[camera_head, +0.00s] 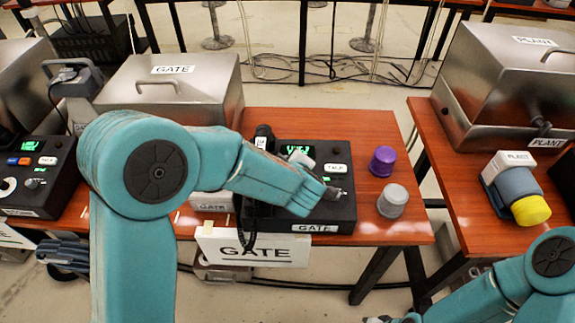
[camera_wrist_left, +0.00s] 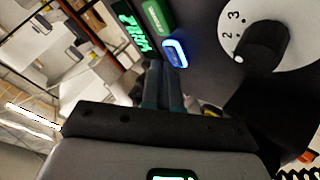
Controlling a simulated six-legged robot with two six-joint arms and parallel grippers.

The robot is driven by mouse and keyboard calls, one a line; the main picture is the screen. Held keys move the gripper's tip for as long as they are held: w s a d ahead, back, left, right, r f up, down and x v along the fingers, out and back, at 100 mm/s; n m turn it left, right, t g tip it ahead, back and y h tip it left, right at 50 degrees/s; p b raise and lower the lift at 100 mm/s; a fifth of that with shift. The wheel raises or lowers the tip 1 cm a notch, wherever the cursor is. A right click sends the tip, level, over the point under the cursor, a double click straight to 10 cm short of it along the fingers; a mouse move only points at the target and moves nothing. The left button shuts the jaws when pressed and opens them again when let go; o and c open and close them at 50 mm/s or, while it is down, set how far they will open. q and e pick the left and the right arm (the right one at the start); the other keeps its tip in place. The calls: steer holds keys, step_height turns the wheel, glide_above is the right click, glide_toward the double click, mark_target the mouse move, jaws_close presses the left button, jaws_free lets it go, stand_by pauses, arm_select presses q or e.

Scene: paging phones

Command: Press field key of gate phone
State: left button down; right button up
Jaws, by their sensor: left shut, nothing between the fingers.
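The gate phone (camera_head: 345,212) is a dark console with a GATE label, a green display and a white TALK key (camera_head: 336,168). It stands on the red-brown table. My left gripper (camera_head: 336,192) is over its right part, and my arm hides much of its face. In the left wrist view my left gripper (camera_wrist_left: 160,68) is shut and empty, its tips close to a key with a glowing blue rim (camera_wrist_left: 175,53). A green key (camera_wrist_left: 158,17) and a numbered dial (camera_wrist_left: 238,17) are beside it. Contact and the field key's label cannot be made out.
A purple knob-like cylinder (camera_head: 382,160) and a grey one (camera_head: 393,201) stand right of the phone. A steel GATE box (camera_head: 170,90) is behind. A PLANT table with a steel box (camera_head: 510,70) is at right. My right arm enters bottom right.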

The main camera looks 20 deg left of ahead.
arm_select(q)
steer(key=r+p, duration=0.4)
steer(key=s+r+p, duration=0.1)
steer(key=r+p, duration=0.1)
steer(key=shift+d, duration=0.15)
steer(key=shift+w+f, duration=0.1)
stand_by(0.5)
